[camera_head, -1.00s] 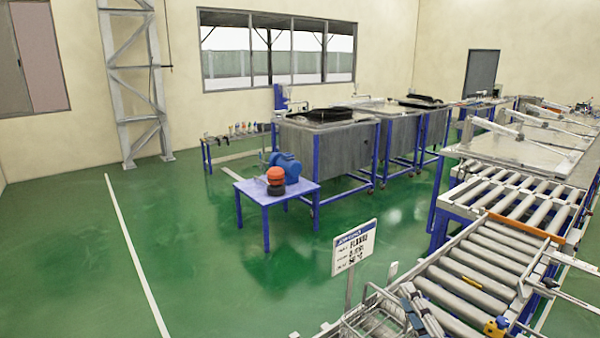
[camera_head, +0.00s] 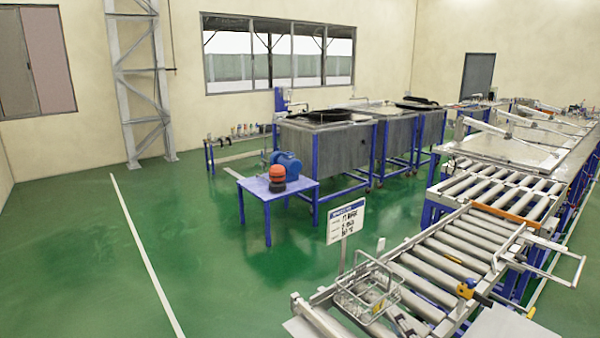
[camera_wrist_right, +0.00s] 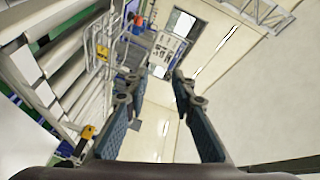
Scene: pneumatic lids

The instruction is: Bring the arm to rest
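My right gripper (camera_wrist_right: 155,78) shows in the right wrist view. Its two dark blue-grey fingers stand apart with an empty gap between them. The view past the fingers is tilted, with rollers at the left and the pale wall at the right. In the head view I cannot clearly make out the right gripper. My left gripper is in neither view now.
A roller conveyor (camera_head: 437,267) runs along the right, with a wire basket (camera_head: 368,294) near its front end. A sign (camera_head: 346,220) stands beside it. A blue table (camera_head: 254,192) holds an orange-and-black object (camera_head: 277,178). The green floor (camera_head: 80,250) at the left is clear.

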